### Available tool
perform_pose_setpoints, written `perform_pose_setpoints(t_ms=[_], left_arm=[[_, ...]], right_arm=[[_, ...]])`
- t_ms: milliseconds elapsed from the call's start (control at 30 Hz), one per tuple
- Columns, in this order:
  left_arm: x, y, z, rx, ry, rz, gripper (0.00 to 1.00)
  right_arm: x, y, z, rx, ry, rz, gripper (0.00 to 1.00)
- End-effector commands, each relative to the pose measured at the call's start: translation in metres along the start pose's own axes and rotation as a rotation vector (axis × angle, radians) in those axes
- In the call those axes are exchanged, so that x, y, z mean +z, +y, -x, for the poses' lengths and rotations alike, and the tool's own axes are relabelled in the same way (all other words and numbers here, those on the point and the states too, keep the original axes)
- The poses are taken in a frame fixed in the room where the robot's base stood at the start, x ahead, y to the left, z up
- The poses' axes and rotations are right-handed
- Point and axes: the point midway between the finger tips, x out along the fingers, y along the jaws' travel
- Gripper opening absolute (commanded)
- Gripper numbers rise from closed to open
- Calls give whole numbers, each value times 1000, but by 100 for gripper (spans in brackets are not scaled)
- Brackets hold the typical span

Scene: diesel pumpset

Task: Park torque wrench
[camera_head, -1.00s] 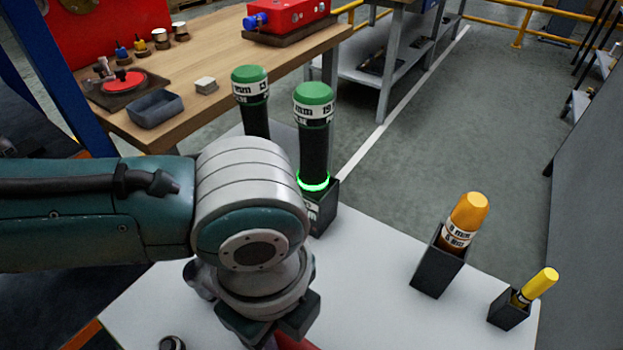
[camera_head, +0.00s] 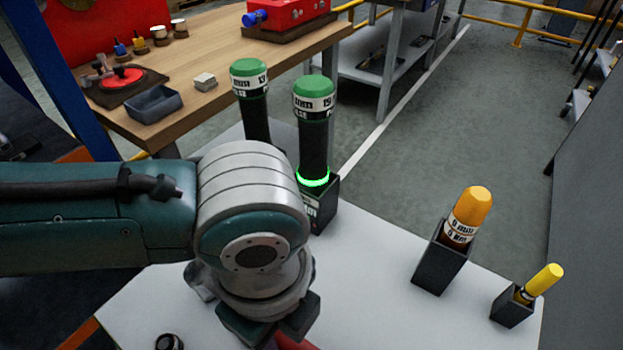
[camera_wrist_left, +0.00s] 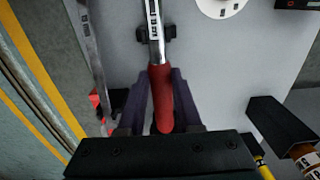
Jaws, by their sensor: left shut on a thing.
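The torque wrench has a red grip (camera_wrist_left: 163,105) and a silver shaft with printed scale marks (camera_wrist_left: 155,28). My left gripper (camera_wrist_left: 160,98) is shut on the red grip in the left wrist view. The shaft points away from the gripper, over a small black holder (camera_wrist_left: 170,33) on the white tabletop; I cannot tell whether it touches it. In the head view my left gripper (camera_head: 268,322) is low in the middle, and only a bit of the red grip (camera_head: 292,342) shows below it. My right gripper is not in view.
Two green-capped tools (camera_head: 314,110) stand in dark holders behind my arm, one with a glowing green ring. An orange-capped tool (camera_head: 467,215) and a yellow-handled tool (camera_head: 541,281) stand at the right. A long metal bar (camera_wrist_left: 92,50) lies left of the wrench.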

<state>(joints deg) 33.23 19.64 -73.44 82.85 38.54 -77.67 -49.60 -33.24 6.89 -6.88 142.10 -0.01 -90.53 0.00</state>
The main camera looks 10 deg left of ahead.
Motion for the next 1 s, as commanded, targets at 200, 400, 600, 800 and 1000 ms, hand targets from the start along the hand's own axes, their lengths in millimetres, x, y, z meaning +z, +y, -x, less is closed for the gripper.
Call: perform_pose_setpoints(t_ms=[200, 400, 600, 800, 1000], left_arm=[[0, -1, -4, -2, 1, 0, 0], [0, -1, -8, -2, 1, 0, 0], [0, 0, -7, -2, 1, 0, 55], [0, 0, -7, -1, 1, 0, 68], [0, 0, -6, 1, 0, 0, 68]], right_arm=[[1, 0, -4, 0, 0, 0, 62], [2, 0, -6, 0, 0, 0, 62], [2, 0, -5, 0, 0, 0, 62], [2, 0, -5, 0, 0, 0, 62], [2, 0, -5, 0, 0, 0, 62]])
